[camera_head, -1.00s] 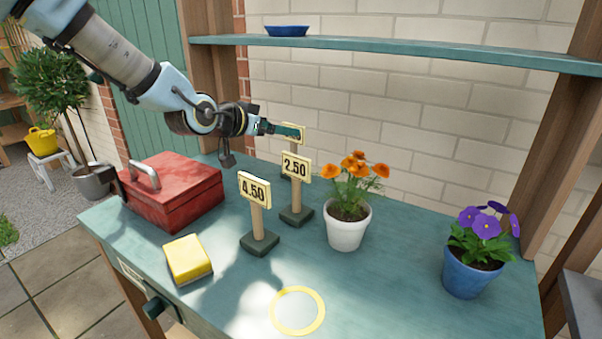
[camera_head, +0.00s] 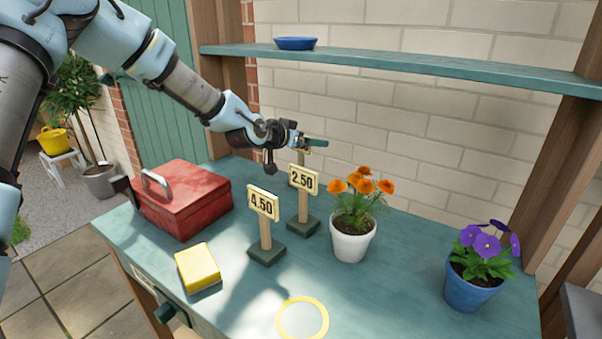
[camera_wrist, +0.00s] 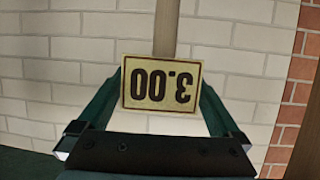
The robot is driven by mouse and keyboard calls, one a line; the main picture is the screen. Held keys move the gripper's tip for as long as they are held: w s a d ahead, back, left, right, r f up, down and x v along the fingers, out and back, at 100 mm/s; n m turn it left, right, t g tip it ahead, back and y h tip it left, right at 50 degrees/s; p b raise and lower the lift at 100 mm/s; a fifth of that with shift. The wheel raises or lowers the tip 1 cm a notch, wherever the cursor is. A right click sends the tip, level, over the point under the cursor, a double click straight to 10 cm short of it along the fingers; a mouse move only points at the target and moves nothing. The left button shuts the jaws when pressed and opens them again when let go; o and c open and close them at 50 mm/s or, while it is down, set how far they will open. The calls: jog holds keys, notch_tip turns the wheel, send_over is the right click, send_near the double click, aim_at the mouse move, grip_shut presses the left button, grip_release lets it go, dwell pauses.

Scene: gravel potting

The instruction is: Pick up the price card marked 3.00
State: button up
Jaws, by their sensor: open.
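The price card marked 3.00 (camera_wrist: 161,84) shows upside down in the wrist view, with its wooden post (camera_wrist: 166,30) above it in the picture. The green fingers of my gripper (camera_wrist: 162,92) are open, one on each side of the card; I cannot tell whether they touch it. In the head view my gripper (camera_head: 312,144) is at the back of the bench, behind and above the card marked 2.50 (camera_head: 304,180). It hides most of the 3.00 card there. The card marked 4.50 (camera_head: 263,203) stands nearer the front left.
A red toolbox (camera_head: 185,200) and a yellow sponge-like block (camera_head: 198,267) are on the left. Orange flowers in a white pot (camera_head: 352,240) and purple flowers in a blue pot (camera_head: 470,289) stand right. A yellow ring (camera_head: 302,318) marks the front. A shelf (camera_head: 420,64) runs above.

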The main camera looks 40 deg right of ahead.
jog(key=shift+c, duration=0.2)
grip_shut()
dwell(0.6)
